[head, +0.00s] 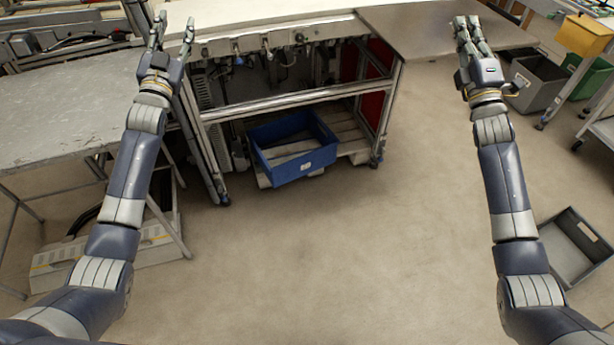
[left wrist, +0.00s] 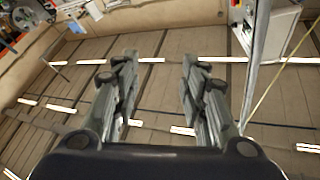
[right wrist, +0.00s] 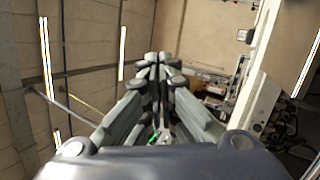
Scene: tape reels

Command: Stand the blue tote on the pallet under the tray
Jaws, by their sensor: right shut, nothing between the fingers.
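The blue tote (head: 308,163) is an open box under the workbench. It sits on the wooden pallet (head: 345,128), with its front edge near the pallet's front; I cannot tell whether it rests fully flat. Above it is the metal bench frame (head: 300,98); I cannot tell which part is the tray. My left gripper (head: 174,28) is raised left of the bench, its fingers apart and empty in the left wrist view (left wrist: 155,75). My right gripper (head: 468,25) is raised at the right, its fingers together and empty in the right wrist view (right wrist: 160,65). Both are far from the tote.
A worn grey table (head: 65,110) stands at the left. A brown-grey tabletop (head: 410,30) extends at the back right. A grey bin (head: 535,80) and an open grey crate (head: 578,248) are on the floor at right. The floor in front of the tote is clear.

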